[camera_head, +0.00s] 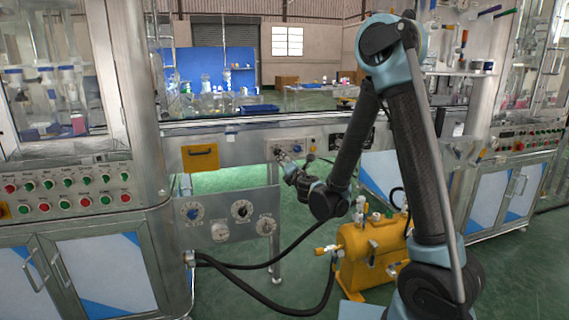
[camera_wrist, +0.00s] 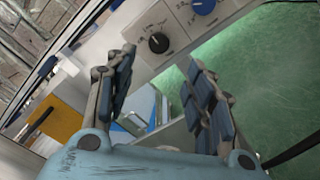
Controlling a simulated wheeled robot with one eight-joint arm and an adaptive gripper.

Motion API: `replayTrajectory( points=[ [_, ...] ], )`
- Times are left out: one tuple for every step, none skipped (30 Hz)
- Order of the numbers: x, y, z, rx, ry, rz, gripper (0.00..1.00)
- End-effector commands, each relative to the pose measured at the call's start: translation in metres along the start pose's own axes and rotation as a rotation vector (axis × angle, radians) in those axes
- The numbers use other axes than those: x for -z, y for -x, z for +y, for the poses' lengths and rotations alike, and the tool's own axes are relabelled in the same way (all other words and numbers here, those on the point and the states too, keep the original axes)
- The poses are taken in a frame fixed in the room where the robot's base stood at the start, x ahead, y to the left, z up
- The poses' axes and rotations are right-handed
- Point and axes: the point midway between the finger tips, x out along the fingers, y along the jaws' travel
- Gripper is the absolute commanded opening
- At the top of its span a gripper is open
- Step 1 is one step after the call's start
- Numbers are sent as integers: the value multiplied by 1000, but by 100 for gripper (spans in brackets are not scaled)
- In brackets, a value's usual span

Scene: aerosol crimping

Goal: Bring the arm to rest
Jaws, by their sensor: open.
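My gripper (camera_wrist: 158,95) is open and empty in the wrist view, its two fingers well apart. Between and beyond the fingers are a pale panel and a black knob (camera_wrist: 159,43). In the head view my gripper (camera_head: 284,157) is small, at the end of my bent arm. It is in front of the machine's lower front, near a small control panel (camera_head: 312,146). I cannot tell from the head view whether it touches the panel. My arm reaches up on the right, folds at the elbow and comes down to the left.
A dial panel (camera_head: 220,230) stands low at centre left, with black hoses (camera_head: 270,297) below it. A yellow tank (camera_head: 368,252) stands on the floor beside my arm. A steel cabinet (camera_head: 95,275) is at the left. Green floor shows open beneath the machine.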

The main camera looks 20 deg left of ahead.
Motion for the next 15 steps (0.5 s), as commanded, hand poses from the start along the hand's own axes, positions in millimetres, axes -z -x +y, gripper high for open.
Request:
replayTrajectory(
  points=[
    [0, 3, 0, 0, 0, 0, 49],
    [0, 4, 0, 0, 0, 0, 49],
    [0, 5, 0, 0, 0, 0, 49],
    [0, 6, 0, 0, 0, 0, 49],
    [0, 6, 0, 0, 0, 0, 49],
    [0, 6, 0, 0, 0, 0, 49],
    [0, 6, 0, 0, 0, 0, 49],
    [0, 6, 0, 0, 0, 0, 49],
    [0, 6, 0, 0, 0, 0, 49],
    [0, 6, 0, 0, 0, 0, 49],
    [-1, 6, 0, 1, 0, -1, 49],
    [-1, 6, -1, 1, 0, -1, 49],
    [-2, 6, -1, 2, -2, -2, 49],
    [-4, 6, -2, 5, -6, -4, 49],
    [-8, 7, -3, 12, -15, -10, 49]
  ],
)
